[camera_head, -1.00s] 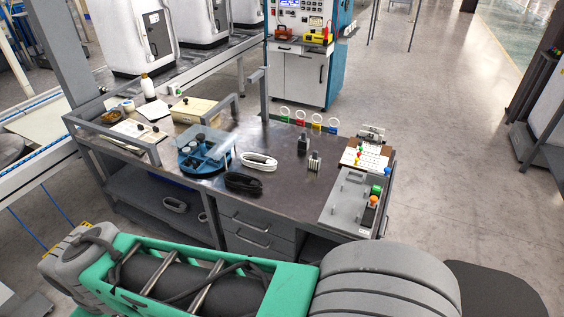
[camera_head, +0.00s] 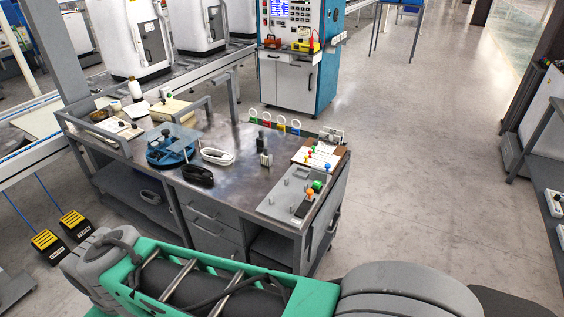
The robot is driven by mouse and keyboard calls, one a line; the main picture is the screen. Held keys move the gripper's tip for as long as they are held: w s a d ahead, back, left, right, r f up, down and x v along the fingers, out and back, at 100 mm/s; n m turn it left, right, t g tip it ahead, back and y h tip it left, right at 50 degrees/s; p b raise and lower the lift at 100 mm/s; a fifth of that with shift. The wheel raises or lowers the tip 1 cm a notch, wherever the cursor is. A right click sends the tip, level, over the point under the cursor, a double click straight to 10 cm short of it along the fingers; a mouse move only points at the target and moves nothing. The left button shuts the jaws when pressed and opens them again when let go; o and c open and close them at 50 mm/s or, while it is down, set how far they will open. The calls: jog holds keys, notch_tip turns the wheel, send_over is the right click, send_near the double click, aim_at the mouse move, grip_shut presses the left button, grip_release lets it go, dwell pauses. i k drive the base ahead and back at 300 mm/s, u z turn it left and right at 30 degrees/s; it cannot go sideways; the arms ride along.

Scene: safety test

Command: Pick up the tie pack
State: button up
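I cannot tell for sure which thing is the tie pack. Two bundles lie side by side on the dark workbench (camera_head: 232,185): a white bundle (camera_head: 217,156) and a black bundle (camera_head: 197,175) nearer to me. Either could be a pack of ties or a coiled cable. Nothing touches them from above. My green and grey arm crosses the bottom of the picture, in front of the bench. My gripper is out of view.
A round blue holder (camera_head: 168,152) stands left of the bundles. Small dark upright parts (camera_head: 265,150) and a grey panel with coloured buttons (camera_head: 290,193) are to the right. Grey rails edge the bench's left part. Open floor (camera_head: 420,170) lies to the right.

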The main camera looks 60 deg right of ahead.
aim_at(266, 159)
jog(key=z, duration=0.9)
jog(key=i, duration=1)
